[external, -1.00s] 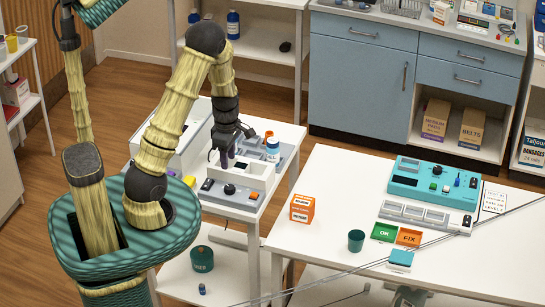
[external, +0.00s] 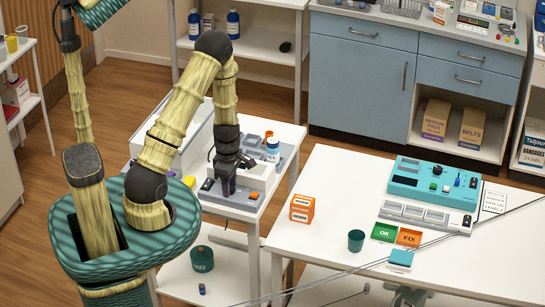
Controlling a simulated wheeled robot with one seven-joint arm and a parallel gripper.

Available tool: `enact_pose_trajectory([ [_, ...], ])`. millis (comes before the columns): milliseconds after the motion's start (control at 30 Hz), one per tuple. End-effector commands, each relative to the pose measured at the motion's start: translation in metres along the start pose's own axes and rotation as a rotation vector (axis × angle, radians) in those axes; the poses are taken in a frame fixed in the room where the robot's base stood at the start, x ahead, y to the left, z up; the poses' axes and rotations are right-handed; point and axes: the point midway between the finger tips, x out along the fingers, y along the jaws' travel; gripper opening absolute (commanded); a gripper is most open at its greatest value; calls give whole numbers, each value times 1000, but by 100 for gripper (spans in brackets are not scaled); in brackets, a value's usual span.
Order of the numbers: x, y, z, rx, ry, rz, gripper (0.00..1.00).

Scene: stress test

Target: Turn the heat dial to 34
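A grey control panel (external: 241,203) runs along the front of the white unit on the small left table. Its black dial, seen clearly a second ago, is now hidden behind my gripper (external: 228,188). My gripper points down with its fingertips at the dial's place, low over the panel. Whether the fingers touch or hold the dial, and how far they are apart, cannot be made out. The dial's marks and any reading are too small to see. An orange button (external: 254,196) sits on the panel to the right of my gripper.
A white bottle with a blue band (external: 272,152) stands behind and right of my gripper. The right table (external: 320,185) holds an orange box (external: 302,208), a green cup (external: 356,240) and a teal device (external: 408,183).

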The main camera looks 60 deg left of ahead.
Motion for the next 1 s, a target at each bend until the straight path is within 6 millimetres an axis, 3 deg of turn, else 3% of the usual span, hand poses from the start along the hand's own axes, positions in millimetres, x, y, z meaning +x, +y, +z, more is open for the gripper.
enact_pose_trajectory([
  [33,0,0,0,0,0,0,36],
  [200,0,0,0,0,0,0,6],
  [667,0,0,0,69,1,2,6],
  [1000,1,1,0,294,1,3,6],
])
